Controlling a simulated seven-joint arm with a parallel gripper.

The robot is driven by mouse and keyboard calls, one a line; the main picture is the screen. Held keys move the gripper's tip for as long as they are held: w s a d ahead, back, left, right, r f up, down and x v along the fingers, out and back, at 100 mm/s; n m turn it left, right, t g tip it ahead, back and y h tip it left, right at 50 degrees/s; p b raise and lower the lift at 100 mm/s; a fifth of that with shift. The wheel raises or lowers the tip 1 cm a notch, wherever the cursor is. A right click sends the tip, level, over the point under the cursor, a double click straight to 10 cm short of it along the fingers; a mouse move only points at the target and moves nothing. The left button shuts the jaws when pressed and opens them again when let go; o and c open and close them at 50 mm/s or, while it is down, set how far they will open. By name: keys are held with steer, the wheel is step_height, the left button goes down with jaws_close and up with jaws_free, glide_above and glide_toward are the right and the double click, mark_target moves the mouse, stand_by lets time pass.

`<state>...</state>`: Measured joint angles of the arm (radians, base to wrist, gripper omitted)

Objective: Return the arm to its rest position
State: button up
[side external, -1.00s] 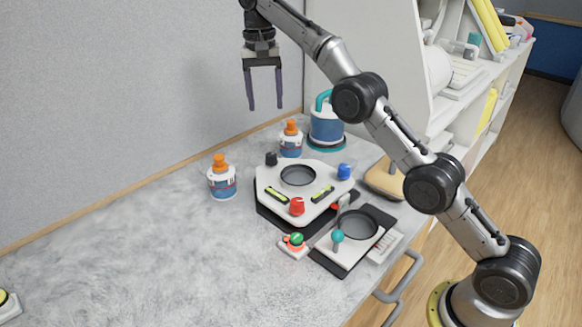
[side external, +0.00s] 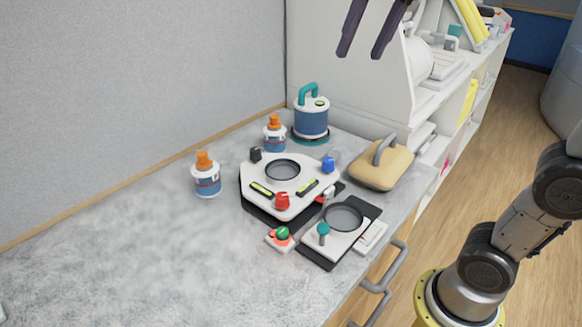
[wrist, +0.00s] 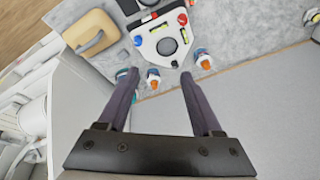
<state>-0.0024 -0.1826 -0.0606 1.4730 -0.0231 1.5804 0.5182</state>
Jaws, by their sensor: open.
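My gripper (side external: 372,32) is at the top edge of the side external view, high above the counter, with only its two dark fingers showing. The fingers are apart with nothing between them. In the wrist view my gripper (wrist: 160,90) also shows open and empty. My arm's lower links stand at the right, and the middle of the arm is out of the side external view.
On the grey counter (side external: 120,255) are a white device with a round dish (side external: 262,190), a smaller plate with a teal knob (side external: 343,240), two orange-capped bottles (side external: 207,180), a blue canister (side external: 311,120) and a tan handled block (side external: 375,168). White shelves (side external: 440,110) stand behind.

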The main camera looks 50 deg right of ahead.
steer(key=s+f+n, duration=0.2)
steer(key=s+f, duration=0.2)
steer(key=f, duration=0.3)
steer(key=s+f+n+t, duration=0.1)
steer(key=s+f+n, duration=0.1)
steer(key=s+f, duration=0.2)
steer(key=s+f+n, duration=0.2)
steer(key=s+f, duration=0.2)
steer(key=f, duration=0.6)
steer(key=shift+a+t, duration=0.2)
steer(key=shift+t, duration=0.2)
steer(key=shift+s, duration=0.1)
